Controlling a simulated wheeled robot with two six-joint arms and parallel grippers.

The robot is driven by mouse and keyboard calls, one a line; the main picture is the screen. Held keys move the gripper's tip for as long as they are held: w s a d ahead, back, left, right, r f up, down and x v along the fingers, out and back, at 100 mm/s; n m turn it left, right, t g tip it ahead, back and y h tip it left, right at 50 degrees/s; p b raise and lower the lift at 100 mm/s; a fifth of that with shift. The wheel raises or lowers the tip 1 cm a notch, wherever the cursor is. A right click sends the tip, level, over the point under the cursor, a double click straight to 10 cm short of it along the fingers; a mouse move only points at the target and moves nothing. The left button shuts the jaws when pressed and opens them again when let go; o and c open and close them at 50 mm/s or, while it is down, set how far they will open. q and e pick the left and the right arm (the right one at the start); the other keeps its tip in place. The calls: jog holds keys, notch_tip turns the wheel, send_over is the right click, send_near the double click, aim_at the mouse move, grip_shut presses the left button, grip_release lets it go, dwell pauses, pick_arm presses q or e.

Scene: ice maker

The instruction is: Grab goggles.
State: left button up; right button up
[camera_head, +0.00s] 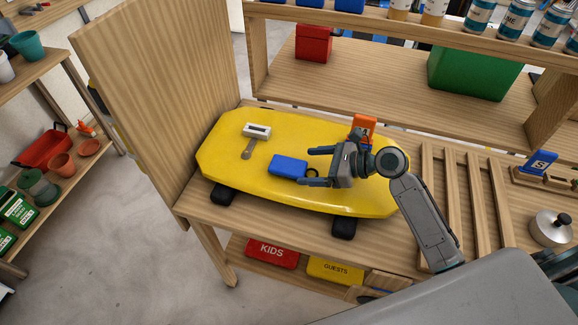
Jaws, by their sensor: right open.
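I cannot make out goggles for certain. On the yellow board (225,160) lies a small white item with a dark window and a grey stem (257,130), left of my gripper. A blue block (288,165) lies near the board's middle, with a small black ring (311,173) at its right side. My right gripper (310,167) is open over the board, its fingers pointing left toward the blue block; I see nothing held. An orange item (362,127) stands behind it, partly hidden by the gripper. My left gripper is not in view.
A wooden panel (155,90) rises at the bench's left end. Behind is a shelf with a red box (313,43) and a green bin (475,72). Wooden slats (460,195) and a metal pot (550,228) are at the right. The board's left part has free room.

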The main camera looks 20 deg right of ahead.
aim_at(292, 166)
jog(key=shift+w+a+f, duration=0.1)
jog(key=shift+w+a, duration=0.05)
jog(key=shift+w+a+f, duration=0.15)
jog(key=shift+w+a, duration=0.1)
jog(key=shift+a, duration=0.15)
jog(key=p+x, duration=0.1)
jog(key=x, duration=0.2)
jog(key=shift+w+f, duration=0.1)
jog(key=shift+w, duration=0.1)
jog(key=shift+w+a+f, duration=0.25)
jog(key=shift+a, duration=0.15)
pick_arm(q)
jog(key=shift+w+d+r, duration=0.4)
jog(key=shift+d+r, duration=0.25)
pick_arm(e)
jog(key=shift+c, duration=0.4)
jog(key=c, duration=1)
